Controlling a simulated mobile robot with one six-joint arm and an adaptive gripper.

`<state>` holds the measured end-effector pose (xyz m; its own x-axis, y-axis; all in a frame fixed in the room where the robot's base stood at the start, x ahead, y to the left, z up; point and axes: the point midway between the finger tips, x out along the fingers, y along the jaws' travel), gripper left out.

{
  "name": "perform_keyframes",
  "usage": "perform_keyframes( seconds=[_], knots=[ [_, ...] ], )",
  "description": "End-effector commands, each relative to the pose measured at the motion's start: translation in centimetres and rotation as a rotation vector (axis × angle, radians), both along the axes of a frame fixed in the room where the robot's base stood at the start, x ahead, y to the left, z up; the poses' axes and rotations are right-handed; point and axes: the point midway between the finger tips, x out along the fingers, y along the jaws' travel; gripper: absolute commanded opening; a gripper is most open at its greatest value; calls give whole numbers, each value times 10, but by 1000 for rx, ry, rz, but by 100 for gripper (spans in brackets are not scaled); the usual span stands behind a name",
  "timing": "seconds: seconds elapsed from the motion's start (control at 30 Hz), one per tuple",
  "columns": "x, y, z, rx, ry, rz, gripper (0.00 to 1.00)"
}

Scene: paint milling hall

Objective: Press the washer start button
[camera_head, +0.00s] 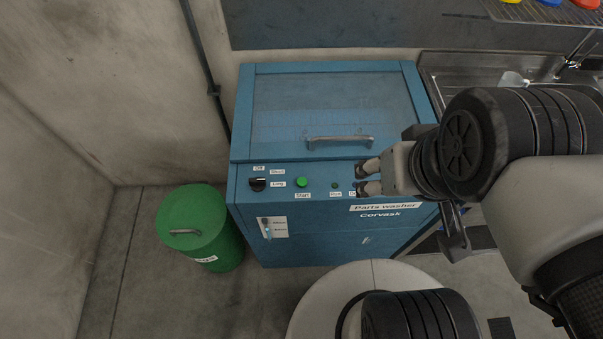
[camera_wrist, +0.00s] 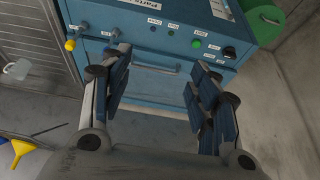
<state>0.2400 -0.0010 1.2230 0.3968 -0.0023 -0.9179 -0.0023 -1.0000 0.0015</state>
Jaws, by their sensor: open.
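The blue parts washer (camera_head: 300,215) stands against the wall with its lid down. Its green start button (camera_head: 302,182), labelled Start, is on the front panel between a black knob (camera_head: 258,184) and a smaller dark green button or lamp (camera_head: 335,185). My gripper (camera_head: 362,178) is open and empty, right of the start button and apart from it, near the panel's right part. In the wrist view the fingers of my gripper (camera_wrist: 160,68) are spread wide, and the green start button (camera_wrist: 196,43) shows beyond them, near the right finger.
A green lidded bin (camera_head: 202,235) stands left of the washer. A metal sink (camera_head: 465,75) is to its right. A lid handle (camera_head: 340,138) sticks out above the panel. Concrete walls close off the left and back. Floor in front of the bin is clear.

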Motion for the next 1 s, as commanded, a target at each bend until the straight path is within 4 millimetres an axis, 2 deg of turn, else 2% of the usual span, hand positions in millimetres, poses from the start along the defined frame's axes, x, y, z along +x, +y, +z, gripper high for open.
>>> perform_keyframes(
  seconds=[0.07, 0.77, 1.0],
  knots=[
    [0, 0, 0, 0, 0, 0, 48],
    [0, 0, 0, 0, 0, 0, 1],
    [0, 0, 0, 0, 0, 0, 0]
  ],
)
